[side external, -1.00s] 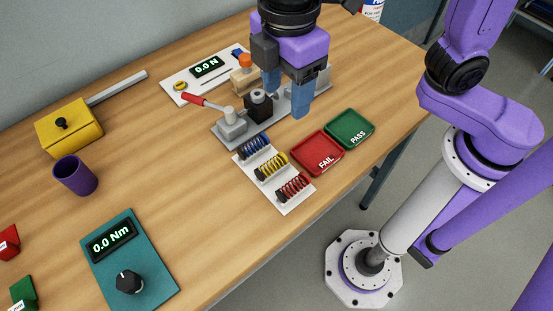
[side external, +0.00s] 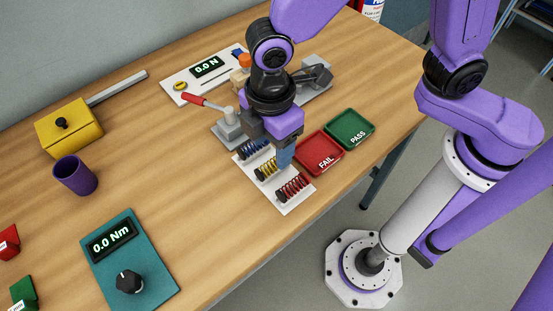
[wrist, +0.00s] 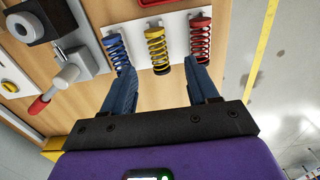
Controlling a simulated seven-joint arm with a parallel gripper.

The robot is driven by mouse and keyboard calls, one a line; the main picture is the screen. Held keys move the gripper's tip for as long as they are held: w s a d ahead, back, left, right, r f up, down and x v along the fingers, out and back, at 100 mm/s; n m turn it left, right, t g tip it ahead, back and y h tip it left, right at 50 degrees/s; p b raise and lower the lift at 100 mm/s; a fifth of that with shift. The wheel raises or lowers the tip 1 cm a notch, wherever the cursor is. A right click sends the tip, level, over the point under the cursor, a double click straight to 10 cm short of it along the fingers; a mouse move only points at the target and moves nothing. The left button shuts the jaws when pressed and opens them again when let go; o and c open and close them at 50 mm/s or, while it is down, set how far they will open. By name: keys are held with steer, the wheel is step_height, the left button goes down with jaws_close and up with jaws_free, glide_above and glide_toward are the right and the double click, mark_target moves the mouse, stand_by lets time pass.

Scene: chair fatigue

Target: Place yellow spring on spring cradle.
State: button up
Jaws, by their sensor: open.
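The yellow spring (side external: 266,169) lies on a white board (side external: 288,207) between a blue spring (side external: 257,149) and a red spring (side external: 292,187). In the wrist view the yellow spring (wrist: 157,50) shows ahead of the gap between my fingers. My gripper (side external: 277,150) is open and empty, low above the board. In the wrist view its blue fingers (wrist: 162,80) point toward the springs, with no spring visibly held. I cannot tell for sure which part is the spring cradle; a grey fixture (side external: 306,97) stands partly hidden behind my arm.
A red FAIL tray (side external: 319,152) and a green PASS tray (side external: 349,129) sit right of the springs. A red-handled clamp (side external: 230,124) stands left of my gripper. A force readout panel (side external: 190,79) is at the back. The wood between the purple cup (side external: 76,176) and the board is clear.

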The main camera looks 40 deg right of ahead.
mark_target(271, 163)
steer(key=shift+w+f, duration=0.1)
steer(key=shift+f, duration=2.8)
jaws_close()
